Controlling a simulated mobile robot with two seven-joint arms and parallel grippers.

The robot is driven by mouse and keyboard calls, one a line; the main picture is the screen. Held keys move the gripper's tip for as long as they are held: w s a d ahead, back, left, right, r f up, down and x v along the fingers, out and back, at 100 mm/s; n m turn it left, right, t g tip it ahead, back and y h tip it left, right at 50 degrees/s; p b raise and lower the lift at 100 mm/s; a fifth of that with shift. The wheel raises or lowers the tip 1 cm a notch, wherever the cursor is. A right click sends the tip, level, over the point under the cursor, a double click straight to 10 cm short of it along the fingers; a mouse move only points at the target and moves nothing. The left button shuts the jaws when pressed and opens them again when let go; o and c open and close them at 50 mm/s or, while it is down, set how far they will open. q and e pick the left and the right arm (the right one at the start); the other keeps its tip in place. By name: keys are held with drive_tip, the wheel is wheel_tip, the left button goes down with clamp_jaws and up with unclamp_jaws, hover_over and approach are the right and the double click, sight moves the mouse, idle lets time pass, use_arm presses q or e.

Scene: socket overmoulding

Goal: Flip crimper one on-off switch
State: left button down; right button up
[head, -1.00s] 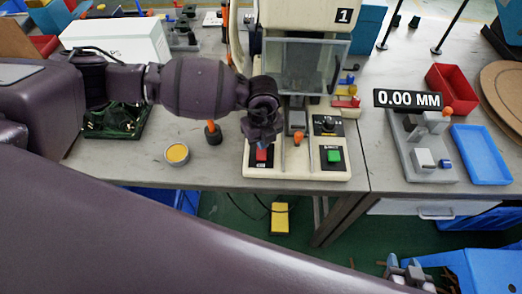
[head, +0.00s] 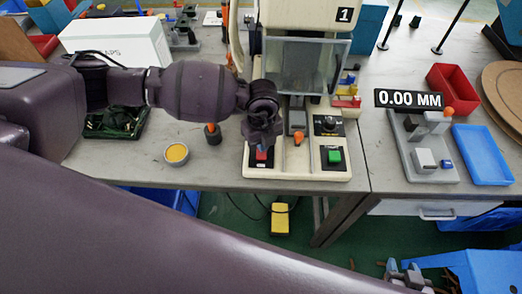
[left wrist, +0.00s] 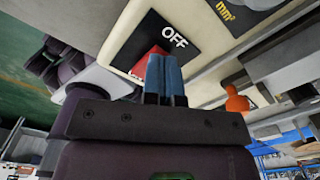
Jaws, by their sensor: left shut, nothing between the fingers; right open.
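Crimper one (head: 296,180), a cream machine marked 1, stands on the table. Its red switch (head: 261,158) is at the front left of its base, and a green button (head: 334,157) is at the front right. My left gripper (head: 262,149) is shut and empty, right over the red switch and partly hiding it. In the left wrist view the blue fingertips (left wrist: 164,78) are together against or just in front of the red switch (left wrist: 150,60), beside the label OFF. I cannot tell whether they touch. My right gripper (head: 407,274) is low at the right, open, away from the crimper.
An orange-tipped lever (head: 298,138) stands between the crimper's buttons. A small yellow-filled cup (head: 177,154) and an orange-handled tool (head: 212,133) are to the left. A gauge reading 0.00 MM (head: 408,99), a blue tray (head: 482,155) and a red bin (head: 452,88) are to the right.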

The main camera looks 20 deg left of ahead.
use_arm(q)
drive_tip(key=shift+f, duration=0.2)
use_arm(e)
drive_tip(key=shift+w, duration=0.15)
use_arm(q)
drive_tip(key=shift+r, duration=0.1)
use_arm(e)
drive_tip(key=shift+r, duration=0.1)
use_arm(q)
drive_tip(key=shift+r+p, duration=1)
drive_tip(key=shift+r, duration=0.3)
drive_tip(key=shift+r+p, duration=1.75)
drive_tip(key=shift+r, duration=0.45)
use_arm(e)
wheel_tip(320, 180, up, 7)
drive_tip(key=w, duration=0.1)
drive_tip(key=shift+t, duration=0.3)
drive_tip(key=shift+s+f, duration=0.3)
drive_tip(key=shift+s, duration=0.05)
